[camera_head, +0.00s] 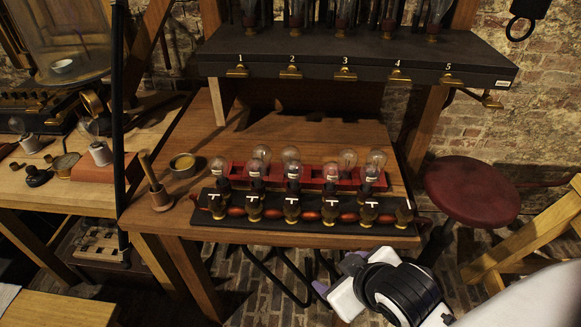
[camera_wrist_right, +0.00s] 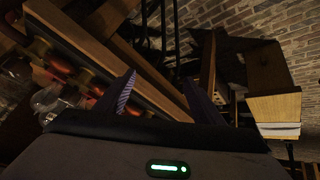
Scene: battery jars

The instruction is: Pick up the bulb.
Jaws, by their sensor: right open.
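More bulbs, such as this one (camera_head: 348,158), stand behind by a red rack (camera_head: 318,172). Which bulb the task means cannot be told. My right gripper (camera_head: 338,271) is open and empty, in front of and below the table's front edge. In the right wrist view its fingers (camera_wrist_right: 165,93) are apart; blurry bulbs (camera_wrist_right: 46,97) show left. My left gripper is not in view.
A numbered dark shelf (camera_head: 350,52) overhangs the table's back. A small bowl (camera_head: 183,163) and a wooden-handled tool (camera_head: 156,185) are at the table's left. A red stool (camera_head: 472,190) stands right. The brick floor in front is partly open.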

